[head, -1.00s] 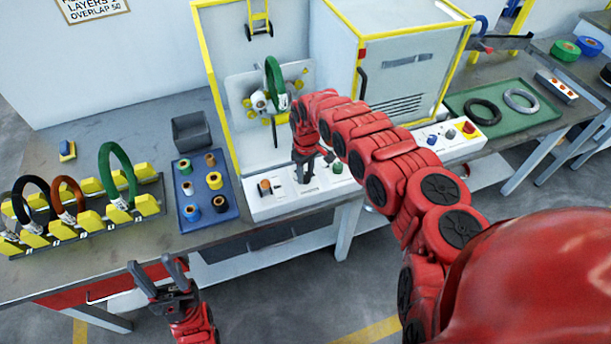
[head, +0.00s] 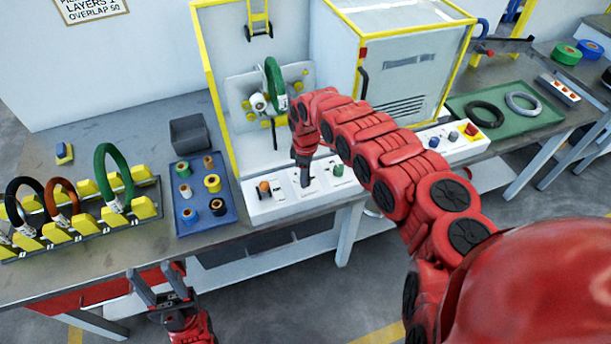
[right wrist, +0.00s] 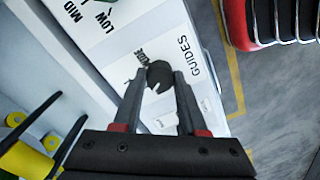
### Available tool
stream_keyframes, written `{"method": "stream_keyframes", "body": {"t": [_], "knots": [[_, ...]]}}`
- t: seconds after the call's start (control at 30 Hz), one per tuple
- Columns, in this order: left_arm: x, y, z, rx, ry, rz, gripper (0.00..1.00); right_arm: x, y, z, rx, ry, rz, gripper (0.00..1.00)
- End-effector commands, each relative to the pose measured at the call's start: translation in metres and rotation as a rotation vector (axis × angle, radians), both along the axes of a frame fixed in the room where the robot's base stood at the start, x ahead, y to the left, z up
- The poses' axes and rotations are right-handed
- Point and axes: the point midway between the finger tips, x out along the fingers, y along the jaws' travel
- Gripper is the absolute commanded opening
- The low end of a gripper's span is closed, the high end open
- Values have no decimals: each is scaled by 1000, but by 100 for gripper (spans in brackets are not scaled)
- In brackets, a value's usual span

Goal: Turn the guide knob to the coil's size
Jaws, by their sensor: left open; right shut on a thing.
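The guide knob (right wrist: 158,76) is a dark round knob with a light pointer, beside the printed word GUIDES in the right wrist view. My right gripper (right wrist: 160,84) is shut on it, one finger on each side. In the head view my right gripper (head: 303,182) points down onto the white control panel (head: 262,212) and hides the knob. A green coil (head: 275,84) hangs upright on the wrapping machine (head: 240,95). My left gripper (head: 158,284) is open and empty in front of the table edge.
A rack (head: 80,220) with black, orange and green coils stands at the left. A blue tray (head: 226,222) of tape rolls lies next to the panel. An orange knob (head: 264,188) and a green knob (head: 338,169) flank my right gripper. A green tray (head: 530,124) holds two coils.

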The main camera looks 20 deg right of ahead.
Motion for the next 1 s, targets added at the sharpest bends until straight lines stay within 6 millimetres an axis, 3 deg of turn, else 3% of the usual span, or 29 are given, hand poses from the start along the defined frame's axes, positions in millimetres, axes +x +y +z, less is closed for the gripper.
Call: {"method": "stream_keyframes", "body": {"t": [0.37,0.4,0.53,0.87,1.0], "knots": [[0,0,0,0,0,0,50,-1,0,-1,0,2,2,0],[0,0,0,0,0,0,50,-1,0,-1,0,2,2,49],[0,0,0,0,0,0,50,0,0,0,1,1,2,72],[0,0,-1,0,0,0,50,0,0,2,0,0,2,72],[0,0,-3,0,0,0,50,2,-1,14,-1,-4,1,72]]}}
